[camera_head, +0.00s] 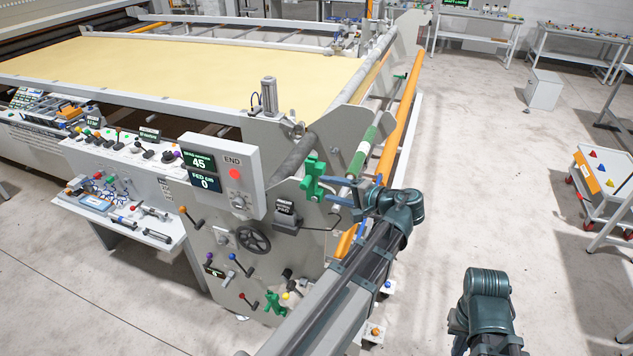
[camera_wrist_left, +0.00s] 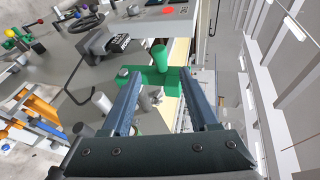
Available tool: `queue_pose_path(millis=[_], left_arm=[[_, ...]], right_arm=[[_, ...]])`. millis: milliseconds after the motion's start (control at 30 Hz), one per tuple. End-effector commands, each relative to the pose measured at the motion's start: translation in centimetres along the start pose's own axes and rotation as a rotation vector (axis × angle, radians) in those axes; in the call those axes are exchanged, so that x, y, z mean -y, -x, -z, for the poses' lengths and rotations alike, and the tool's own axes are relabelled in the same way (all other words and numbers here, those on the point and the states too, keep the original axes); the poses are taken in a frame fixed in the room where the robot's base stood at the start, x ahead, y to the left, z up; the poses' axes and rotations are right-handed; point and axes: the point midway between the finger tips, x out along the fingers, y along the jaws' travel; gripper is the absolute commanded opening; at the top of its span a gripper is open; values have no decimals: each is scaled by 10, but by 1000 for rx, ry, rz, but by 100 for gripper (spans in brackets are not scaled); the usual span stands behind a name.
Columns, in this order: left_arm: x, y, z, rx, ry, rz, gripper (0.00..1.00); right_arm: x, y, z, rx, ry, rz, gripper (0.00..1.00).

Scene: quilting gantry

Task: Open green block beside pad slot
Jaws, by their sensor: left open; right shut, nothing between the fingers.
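The green block (camera_head: 313,183) stands on the near end plate of the gantry frame, just right of the black pad slot housing (camera_head: 284,207). In the left wrist view the green block (camera_wrist_left: 160,56) has an upright round post on a flat green bar. The labelled pad slot housing (camera_wrist_left: 107,43) lies to its upper left there. My left gripper (camera_head: 338,206) is open. Its fingertips in the wrist view (camera_wrist_left: 158,77) lie on either side of the green bar; I cannot tell whether they touch it. For my right arm, only a teal joint shows; its fingers are out of sight.
A display box with a red END button (camera_head: 234,174) stands left of the block. A handwheel (camera_head: 254,240) and several coloured levers are on the plate below. A green and white roller (camera_head: 362,152) and an orange rail (camera_head: 401,115) run close behind.

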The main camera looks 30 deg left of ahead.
Motion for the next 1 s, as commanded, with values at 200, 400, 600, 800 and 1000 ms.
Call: queue_pose_path(millis=[200, 400, 600, 800, 1000], left_arm=[[1, 30, 0, -2, 0, 0, 61], [0, 38, 0, 0, 0, 0, 61], [0, 38, 0, 0, 0, 0, 61], [0, 38, 0, 0, 0, 0, 61], [-22, 40, -4, -7, -4, -47, 61]], right_arm=[[-1, 10, -1, 1, 1, 0, 0], [-1, 11, -1, 1, 1, 0, 0], [-1, 11, -1, 0, 1, 0, 0], [-1, 11, -1, 0, 1, 0, 0], [0, 0, 0, 0, 2, 0, 0]])
